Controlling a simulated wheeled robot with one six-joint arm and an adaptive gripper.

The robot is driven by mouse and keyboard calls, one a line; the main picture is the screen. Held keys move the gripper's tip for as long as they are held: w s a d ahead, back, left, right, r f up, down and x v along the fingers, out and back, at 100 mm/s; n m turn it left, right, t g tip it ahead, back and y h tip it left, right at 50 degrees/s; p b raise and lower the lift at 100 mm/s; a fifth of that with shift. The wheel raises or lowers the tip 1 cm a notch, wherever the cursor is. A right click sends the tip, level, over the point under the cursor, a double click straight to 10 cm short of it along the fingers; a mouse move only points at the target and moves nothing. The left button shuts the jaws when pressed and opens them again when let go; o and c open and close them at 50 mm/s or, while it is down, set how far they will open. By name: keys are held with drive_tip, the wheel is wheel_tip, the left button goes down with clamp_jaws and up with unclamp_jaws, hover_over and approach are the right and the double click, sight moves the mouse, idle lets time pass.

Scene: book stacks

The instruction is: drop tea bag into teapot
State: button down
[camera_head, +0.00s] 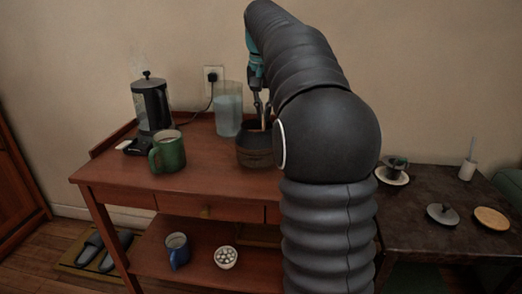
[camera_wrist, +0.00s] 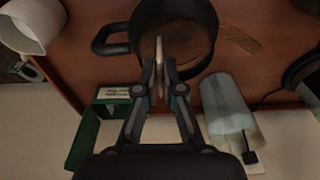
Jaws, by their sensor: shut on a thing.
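My gripper (camera_wrist: 166,80) is shut on a thin pale tan piece, the tea bag (camera_wrist: 160,55), seen edge-on in the wrist view. The dark open-topped pot with a loop handle (camera_wrist: 108,42), which looks like the teapot, lies below the fingertips in that view. The tea bag overlaps its opening. In the head view the teapot (camera_head: 254,152) stands on the red-brown table, partly hidden by my arm. My gripper (camera_head: 263,112) points down just above it. I cannot tell how far the tea bag reaches inside.
A glass pitcher of water (camera_head: 228,108) stands close behind the teapot. A green mug (camera_head: 168,155) and a dark kettle (camera_head: 150,106) stand to the left. The wrist view shows a green box (camera_wrist: 86,140). A low dark table (camera_head: 420,240) at right holds dishes.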

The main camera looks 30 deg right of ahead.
drive_tip(key=c, duration=1.2)
unclamp_jaws()
drive_tip(key=r, duration=0.6)
drive_tip(key=shift+s+a+r, duration=0.2)
drive_tip(key=shift+s+r, duration=0.1)
drive_tip(key=shift+r, duration=0.1)
drive_tip(key=shift+s+r, duration=0.1)
drive_tip(key=shift+r, duration=0.2)
drive_tip(key=shift+a, duration=0.1)
